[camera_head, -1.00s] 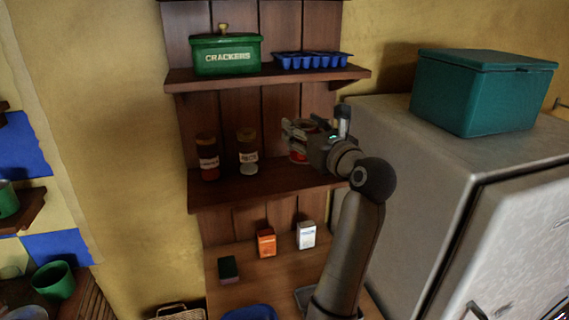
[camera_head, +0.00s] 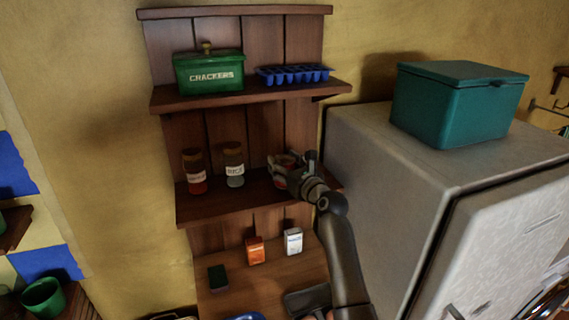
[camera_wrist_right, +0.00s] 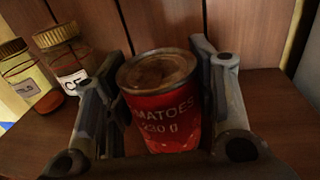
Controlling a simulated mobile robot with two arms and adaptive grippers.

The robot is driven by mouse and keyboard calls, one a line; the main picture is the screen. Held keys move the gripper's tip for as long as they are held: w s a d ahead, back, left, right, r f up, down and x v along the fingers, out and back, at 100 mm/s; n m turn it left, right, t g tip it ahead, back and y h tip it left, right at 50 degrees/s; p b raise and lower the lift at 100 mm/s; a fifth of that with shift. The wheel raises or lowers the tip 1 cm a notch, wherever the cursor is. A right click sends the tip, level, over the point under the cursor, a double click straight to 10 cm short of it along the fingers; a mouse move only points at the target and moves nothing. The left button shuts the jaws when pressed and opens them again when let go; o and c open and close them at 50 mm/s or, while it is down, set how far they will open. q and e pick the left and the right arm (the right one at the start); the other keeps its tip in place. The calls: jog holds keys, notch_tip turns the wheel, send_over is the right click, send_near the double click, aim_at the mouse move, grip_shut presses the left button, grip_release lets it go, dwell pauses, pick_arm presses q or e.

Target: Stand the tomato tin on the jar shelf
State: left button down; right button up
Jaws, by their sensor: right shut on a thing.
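The red tomato tin (camera_wrist_right: 165,108) is upright between the fingers of my right gripper (camera_wrist_right: 160,100) in the right wrist view, its label facing me. In the head view the tin (camera_head: 281,172) is partly hidden by my right gripper (camera_head: 290,168), which is shut on it at the right end of the jar shelf (camera_head: 225,205). The tin is at the shelf board; I cannot tell if its base touches the wood. Two spice jars stand on the left of this shelf, a red one (camera_head: 195,175) and a pale one (camera_head: 234,168). My left gripper is not in view.
The upper shelf holds a green crackers tin (camera_head: 208,73) and a blue ice tray (camera_head: 293,75). An orange box (camera_head: 255,250) and a white box (camera_head: 293,241) stand below. A fridge (camera_head: 440,170) with a teal box (camera_head: 455,105) is close on the right.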

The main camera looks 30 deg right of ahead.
jog(key=shift+d+f, duration=0.1)
jog(key=shift+f, duration=0.2)
jog(key=shift+s, duration=0.1)
jog(key=shift+f, duration=0.1)
jog(key=shift+f, duration=0.15)
jog(key=o, duration=1.2)
